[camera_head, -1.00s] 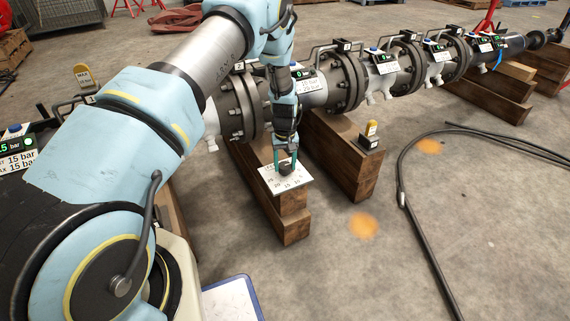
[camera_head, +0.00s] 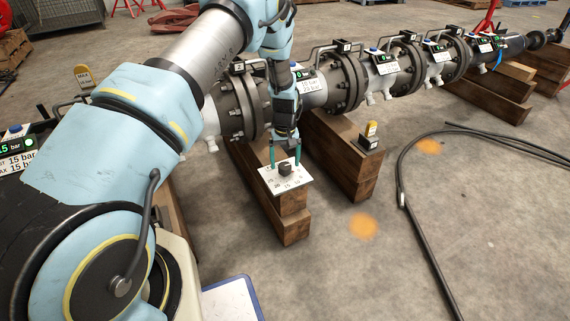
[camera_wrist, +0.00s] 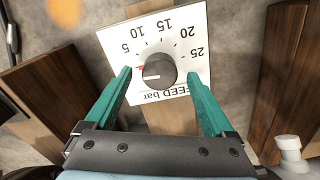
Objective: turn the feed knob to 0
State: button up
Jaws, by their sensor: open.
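The feed knob (camera_head: 285,170) is a dark round knob on a white dial plate (camera_head: 298,182) atop a wooden block. In the wrist view, the knob (camera_wrist: 158,70) has a white pointer line aimed left, close to a red mark below the 5. The plate (camera_wrist: 178,45) reads 5 to 25 and "FEED bar"; no 0 is readable, and the left finger covers part of that edge. My gripper (camera_head: 285,158) is open just above the knob, its teal fingers apart from it. In the wrist view, my gripper (camera_wrist: 158,78) has one finger on either side of the knob.
A flanged pipe (camera_head: 315,92) with gauges and valves runs behind the dial. A second timber (camera_head: 345,160) with a small yellow-topped device (camera_head: 370,135) stands to the right. A black hose (camera_head: 410,215) lies on the floor, which is otherwise open at front right.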

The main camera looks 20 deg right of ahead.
aim_at(284, 166)
notch_tip(284, 166, up, 9)
jog(key=p, duration=0.1)
jog(key=shift+a, duration=0.1)
dwell(0.5)
